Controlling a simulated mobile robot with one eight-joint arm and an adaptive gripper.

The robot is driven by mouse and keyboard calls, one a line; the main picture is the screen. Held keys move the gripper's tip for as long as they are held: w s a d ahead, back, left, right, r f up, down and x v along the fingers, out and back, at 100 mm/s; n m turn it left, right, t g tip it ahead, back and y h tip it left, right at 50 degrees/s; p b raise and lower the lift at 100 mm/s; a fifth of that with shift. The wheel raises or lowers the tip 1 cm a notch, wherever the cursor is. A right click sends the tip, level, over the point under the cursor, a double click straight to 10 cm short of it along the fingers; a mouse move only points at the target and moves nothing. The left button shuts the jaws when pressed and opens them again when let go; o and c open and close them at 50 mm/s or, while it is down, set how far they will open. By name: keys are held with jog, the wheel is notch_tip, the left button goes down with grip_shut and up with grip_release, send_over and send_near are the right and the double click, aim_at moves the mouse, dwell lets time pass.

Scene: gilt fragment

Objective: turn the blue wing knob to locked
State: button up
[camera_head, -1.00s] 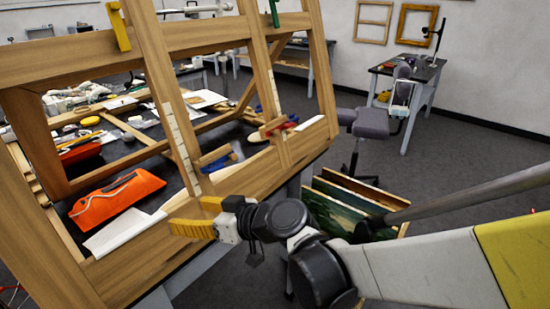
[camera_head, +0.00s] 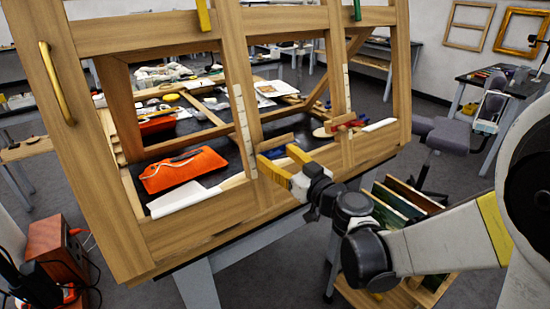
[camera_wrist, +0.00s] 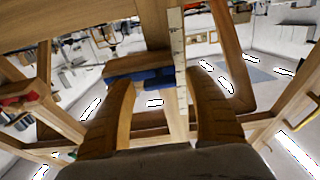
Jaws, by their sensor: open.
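The blue wing knob (camera_wrist: 150,77) sits on the wooden frame, beside a pale strip with marks, and shows between my fingers in the wrist view. A wooden bar (camera_wrist: 135,65) lies along it. In the head view the blue knob (camera_head: 274,152) is mostly hidden behind my gripper. My gripper (camera_head: 278,158) has yellow fingers, is open, and is close in front of the knob. In the wrist view my gripper (camera_wrist: 160,88) has one finger on each side of the knob's line of sight. I cannot tell whether they touch it.
A red wing knob (camera_head: 346,124) is on the upright to the right. A yellow handle (camera_head: 203,15) and a green handle (camera_head: 357,10) are on the upper rail. An orange pouch (camera_head: 183,170) lies behind the frame. Leaning panels (camera_head: 408,198) stand below right.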

jog(key=shift+w+a, duration=0.3)
jog(key=shift+w, duration=0.1)
jog(key=shift+c, duration=0.6)
jog(key=c, duration=1.1)
